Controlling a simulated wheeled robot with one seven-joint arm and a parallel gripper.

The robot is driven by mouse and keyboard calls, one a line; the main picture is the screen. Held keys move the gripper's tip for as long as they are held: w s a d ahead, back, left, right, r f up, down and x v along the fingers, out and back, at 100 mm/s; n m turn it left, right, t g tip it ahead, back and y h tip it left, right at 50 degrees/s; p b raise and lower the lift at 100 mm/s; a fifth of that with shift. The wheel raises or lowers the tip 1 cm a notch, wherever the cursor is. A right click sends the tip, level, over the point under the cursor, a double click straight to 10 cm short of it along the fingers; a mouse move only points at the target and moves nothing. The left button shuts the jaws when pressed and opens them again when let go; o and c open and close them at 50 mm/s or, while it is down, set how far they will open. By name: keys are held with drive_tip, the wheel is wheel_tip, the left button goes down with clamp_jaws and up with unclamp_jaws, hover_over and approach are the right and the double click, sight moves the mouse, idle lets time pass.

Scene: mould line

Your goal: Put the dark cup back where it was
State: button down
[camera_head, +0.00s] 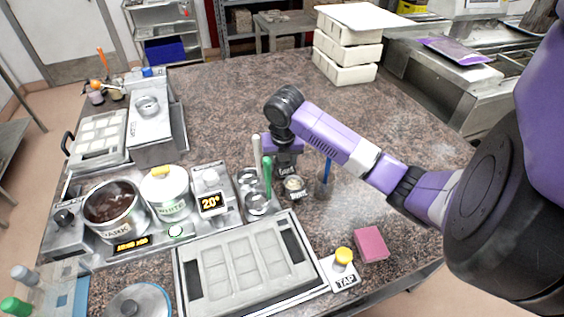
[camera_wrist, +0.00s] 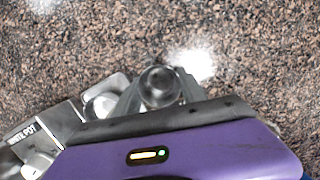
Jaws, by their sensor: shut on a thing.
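The dark cup (camera_head: 286,170) is small and grey-black with a pale label that I cannot read surely. My gripper (camera_head: 285,158) points down and is shut on it. In the wrist view the cup (camera_wrist: 159,86) shows from above as a round dark rim between the two fingers (camera_wrist: 160,92). In the head view the cup is just behind a second small labelled cup (camera_head: 295,188) with pale contents. I cannot tell whether the dark cup touches the counter. Its upper part is hidden by my gripper.
Metal pots (camera_head: 256,203) holding a white and a green spatula stand close at left. A pot with a blue handle (camera_head: 326,185) is at right. A mould tray (camera_head: 245,265), yellow TAP button (camera_head: 343,256) and pink block (camera_head: 371,244) lie in front. The counter (camera_head: 225,105) behind is clear.

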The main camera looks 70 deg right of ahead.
drive_tip(key=shift+f, duration=0.1)
drive_tip(key=c, duration=0.7)
unclamp_jaws()
drive_tip(key=shift+o, duration=0.2)
drive_tip(key=b+v, duration=0.1)
drive_tip(key=v, duration=1)
drive_tip(key=shift+d, duration=0.2)
drive_tip(key=shift+a+r, duration=0.25)
drive_tip(key=shift+r, duration=0.45)
drive_tip(key=shift+s+d, duration=0.1)
drive_tip(key=shift+s, duration=0.05)
